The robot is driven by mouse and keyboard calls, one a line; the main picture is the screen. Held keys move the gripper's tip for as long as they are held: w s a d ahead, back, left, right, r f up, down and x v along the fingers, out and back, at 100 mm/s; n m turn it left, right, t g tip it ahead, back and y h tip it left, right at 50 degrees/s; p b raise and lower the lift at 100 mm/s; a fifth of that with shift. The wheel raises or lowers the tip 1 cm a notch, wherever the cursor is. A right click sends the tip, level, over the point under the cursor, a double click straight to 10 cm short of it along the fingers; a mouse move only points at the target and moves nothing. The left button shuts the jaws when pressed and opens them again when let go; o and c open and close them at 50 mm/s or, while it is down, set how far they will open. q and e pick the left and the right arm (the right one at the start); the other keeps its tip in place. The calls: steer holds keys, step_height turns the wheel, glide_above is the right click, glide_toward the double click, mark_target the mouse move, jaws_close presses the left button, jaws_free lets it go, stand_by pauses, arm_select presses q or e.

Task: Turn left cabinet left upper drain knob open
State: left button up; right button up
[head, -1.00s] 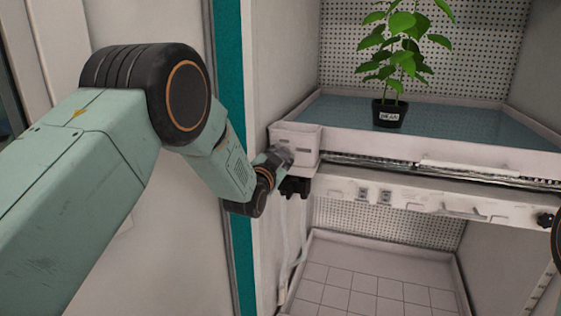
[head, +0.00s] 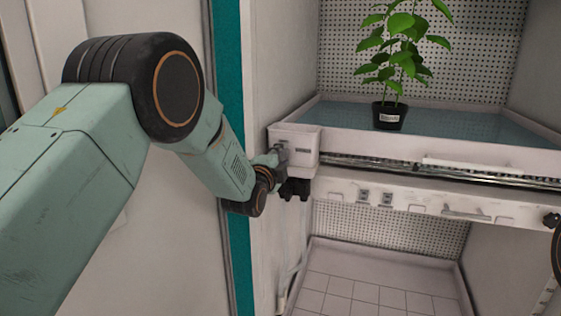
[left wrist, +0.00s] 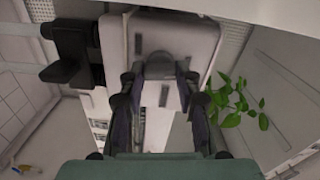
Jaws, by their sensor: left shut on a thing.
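A white box (head: 303,146) sits at the left front corner of the upper tray, and it fills the upper middle of the left wrist view (left wrist: 180,32). My left gripper (head: 281,157) is at the box's left side. In the left wrist view its two fingers (left wrist: 160,85) are closed around a small grey part at the box, which appears to be the drain knob (left wrist: 160,64). The fingers hide much of it. A black fitting (head: 296,188) hangs just below the box, apart from the fingertips; it shows at upper left in the wrist view (left wrist: 68,52). My right gripper is not in view.
The upper tray (head: 450,145) holds blue water and a potted plant (head: 389,116). A shelf front (head: 420,200) runs below it. The cabinet's left wall (head: 270,80) stands close to my left forearm. The tiled lower bay (head: 370,290) looks clear.

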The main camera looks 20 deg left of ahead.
arm_select(q)
steer(key=shift+f+m, duration=0.1)
steer(key=shift+m, duration=0.8)
steer(key=o, duration=1.2)
steer(key=shift+c, duration=0.2)
steer(key=shift+s, duration=0.1)
steer(key=s, duration=1.2)
steer(key=shift+a, duration=0.15)
steer(key=shift+w, duration=0.1)
